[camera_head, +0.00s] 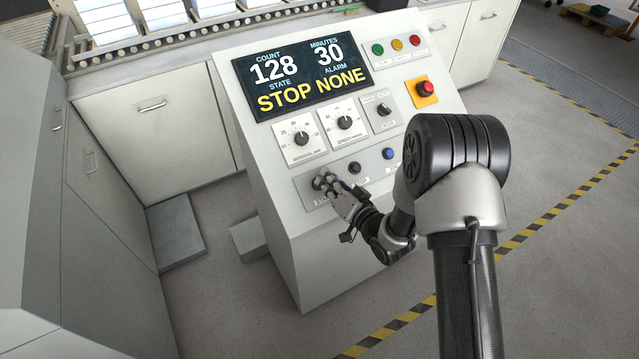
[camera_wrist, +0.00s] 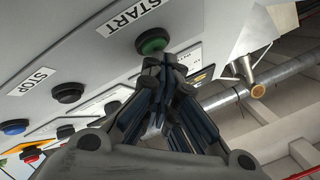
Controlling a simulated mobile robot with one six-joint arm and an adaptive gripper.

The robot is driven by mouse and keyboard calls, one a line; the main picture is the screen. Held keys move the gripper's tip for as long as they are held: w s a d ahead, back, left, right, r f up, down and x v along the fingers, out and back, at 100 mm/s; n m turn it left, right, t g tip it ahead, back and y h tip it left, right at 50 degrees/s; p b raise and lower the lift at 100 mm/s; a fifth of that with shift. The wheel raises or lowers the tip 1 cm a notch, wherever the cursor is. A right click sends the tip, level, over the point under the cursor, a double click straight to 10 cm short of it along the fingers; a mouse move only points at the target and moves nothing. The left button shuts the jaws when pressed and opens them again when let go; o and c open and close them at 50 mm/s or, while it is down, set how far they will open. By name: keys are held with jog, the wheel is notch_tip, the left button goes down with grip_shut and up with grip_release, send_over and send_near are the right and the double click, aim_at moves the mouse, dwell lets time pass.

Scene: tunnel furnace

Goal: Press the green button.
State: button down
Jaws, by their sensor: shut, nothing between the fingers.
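The green button (camera_wrist: 152,42) is on the panel under the START label (camera_wrist: 133,15), in the wrist view. My gripper (camera_wrist: 165,62) is shut with nothing between its fingers, its tips right at the lower edge of the green button. I cannot tell whether they touch it or whether the button is pushed in. In the camera_head view my gripper (camera_head: 325,183) is at the lower left of the sloped control panel (camera_head: 290,255) and hides the green button there.
A black STOP button (camera_head: 355,168) and a blue button (camera_head: 388,153) sit to the right along the same row. Above are two dials (camera_head: 302,138), a red emergency button (camera_head: 426,89) and a display (camera_head: 301,75) reading STOP and NONE. A green lamp (camera_head: 377,49) is near the top.

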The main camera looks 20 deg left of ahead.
jog(key=shift+a+f, duration=0.1)
jog(key=shift+f, duration=0.1)
jog(key=shift+r, duration=0.1)
jog(key=shift+s+d+r+p, duration=0.35)
jog(key=shift+d+r, duration=0.1)
jog(key=shift+r, duration=0.25)
jog(key=r+p, duration=0.1)
jog(key=s+d+r, duration=0.1)
jog(key=d+r+p, duration=0.1)
jog(key=r, duration=0.1)
jog(key=shift+s+d+p, duration=0.1)
jog(key=shift+s+p, duration=0.25)
jog(key=shift+s, duration=0.05)
dwell(0.9)
